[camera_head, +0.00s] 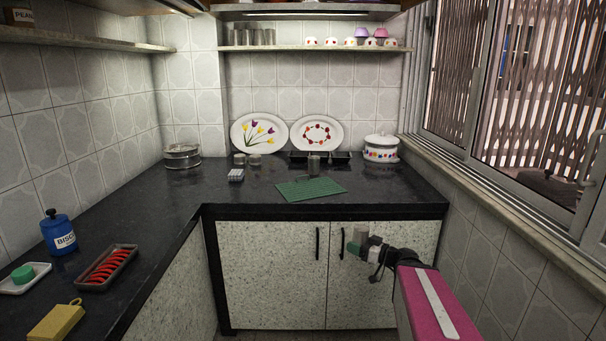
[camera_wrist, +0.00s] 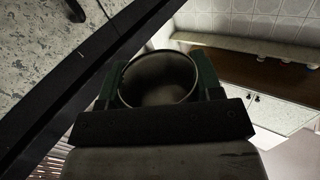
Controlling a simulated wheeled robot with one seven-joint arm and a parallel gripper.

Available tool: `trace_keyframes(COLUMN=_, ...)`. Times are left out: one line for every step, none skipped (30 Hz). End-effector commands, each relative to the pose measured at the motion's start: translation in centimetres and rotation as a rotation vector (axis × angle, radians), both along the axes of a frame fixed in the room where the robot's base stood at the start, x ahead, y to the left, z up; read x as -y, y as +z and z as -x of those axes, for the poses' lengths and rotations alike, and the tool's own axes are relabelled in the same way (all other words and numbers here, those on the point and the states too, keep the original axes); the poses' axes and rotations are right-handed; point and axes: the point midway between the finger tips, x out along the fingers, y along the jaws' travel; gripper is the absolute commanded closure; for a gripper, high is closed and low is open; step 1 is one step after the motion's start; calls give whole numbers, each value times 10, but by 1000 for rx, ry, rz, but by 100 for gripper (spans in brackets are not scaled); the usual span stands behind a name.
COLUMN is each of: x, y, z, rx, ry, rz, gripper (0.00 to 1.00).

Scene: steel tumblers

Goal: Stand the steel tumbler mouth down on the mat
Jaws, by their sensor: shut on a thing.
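The steel tumbler (camera_head: 360,234) is held in my gripper (camera_head: 363,244), in front of the cabinet doors and below the counter's front edge. In the wrist view the tumbler (camera_wrist: 160,78) sits between the green fingers of my gripper (camera_wrist: 158,88). Its round rim and hollow inside face the wrist camera. In the head view it looks roughly upright, but it is too small to tell which end is up. The green mat (camera_head: 310,189) lies flat on the dark counter, apart from the tumbler and above it in the picture.
A white pot (camera_head: 381,148) is at the back right. A small box (camera_head: 236,175) lies left of the mat. The counter edge (camera_head: 320,212) lies between my gripper and the mat.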

Motion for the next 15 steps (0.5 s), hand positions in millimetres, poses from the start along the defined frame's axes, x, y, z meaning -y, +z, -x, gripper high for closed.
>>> trace_keyframes(x=1, y=0, z=-1, rx=24, ry=0, rz=17, gripper=76)
trace_keyframes(x=1, y=0, z=-1, rx=36, ry=0, rz=26, gripper=76)
trace_keyframes(x=1, y=0, z=-2, rx=50, ry=0, rz=36, gripper=76)
trace_keyframes(x=1, y=0, z=-2, rx=58, ry=0, rz=41, gripper=76)
trace_keyframes(x=1, y=0, z=-2, rx=64, ry=0, rz=46, gripper=76)
trace_keyframes(x=1, y=0, z=-2, rx=71, ry=0, rz=51, gripper=76)
trace_keyframes(x=2, y=0, z=-2, rx=74, ry=0, rz=53, gripper=76)
trace_keyframes(x=2, y=0, z=-2, rx=76, ry=0, rz=54, gripper=76)
trace_keyframes(x=2, y=0, z=-2, rx=76, ry=0, rz=55, gripper=76)
trace_keyframes(x=1, y=0, z=-2, rx=76, ry=0, rz=55, gripper=76)
trace_keyframes(x=1, y=0, z=-2, rx=76, ry=0, rz=54, gripper=76)
trace_keyframes(x=1, y=0, z=-2, rx=76, ry=0, rz=54, gripper=76)
trace_keyframes(x=1, y=0, z=-2, rx=76, ry=0, rz=54, gripper=76)
trace_keyframes(x=1, y=0, z=-2, rx=76, ry=0, rz=54, gripper=76)
trace_keyframes(x=1, y=0, z=-2, rx=75, ry=0, rz=54, gripper=76)
